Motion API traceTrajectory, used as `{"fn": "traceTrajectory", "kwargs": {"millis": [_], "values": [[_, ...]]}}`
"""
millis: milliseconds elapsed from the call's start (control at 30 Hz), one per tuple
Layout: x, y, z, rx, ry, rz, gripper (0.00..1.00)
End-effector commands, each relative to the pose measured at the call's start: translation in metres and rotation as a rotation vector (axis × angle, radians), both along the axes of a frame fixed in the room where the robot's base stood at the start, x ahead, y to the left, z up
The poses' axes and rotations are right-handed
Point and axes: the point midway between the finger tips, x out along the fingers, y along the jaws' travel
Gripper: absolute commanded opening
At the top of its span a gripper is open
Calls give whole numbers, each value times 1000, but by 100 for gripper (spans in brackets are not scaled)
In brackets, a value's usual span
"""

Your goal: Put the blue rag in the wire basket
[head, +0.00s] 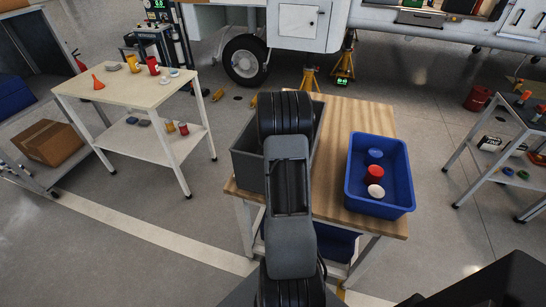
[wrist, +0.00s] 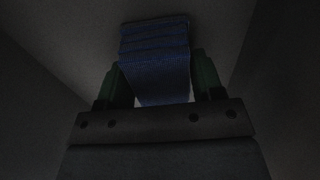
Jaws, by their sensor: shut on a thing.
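The blue rag (wrist: 154,40) shows in the wrist view as a folded, ribbed cloth. My gripper (wrist: 160,82) is shut on it, with a greenish finger on each side of the rag. Dim grey surfaces surround it, which look like the inside of the grey bin (head: 246,168) on the wooden-topped table. In the head view my arm covers part of that bin, and my gripper and the rag are hidden. I cannot make out a wire basket in either view.
A blue bin (head: 401,192) holding blue, red and white round items stands right of the grey bin on the wooden table (head: 342,112). A pale table (head: 130,92) with small items stands left, another shelf unit (head: 478,138) right.

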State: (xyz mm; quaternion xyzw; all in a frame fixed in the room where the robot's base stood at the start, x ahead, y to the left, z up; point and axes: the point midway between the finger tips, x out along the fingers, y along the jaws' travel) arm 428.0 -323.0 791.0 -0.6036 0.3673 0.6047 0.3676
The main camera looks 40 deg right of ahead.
Motion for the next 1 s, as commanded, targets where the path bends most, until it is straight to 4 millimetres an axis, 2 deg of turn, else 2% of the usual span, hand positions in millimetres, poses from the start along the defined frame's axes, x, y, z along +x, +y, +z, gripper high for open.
{"fn": "traceTrajectory", "kwargs": {"millis": [333,367,600,833,1000], "values": [[0,0,-3,-1,0,0,39],[0,0,-2,0,-1,0,64],[0,0,-2,-1,0,0,86],[0,0,-1,0,-1,0,86],[1,-1,13,-4,-4,0,86]]}}
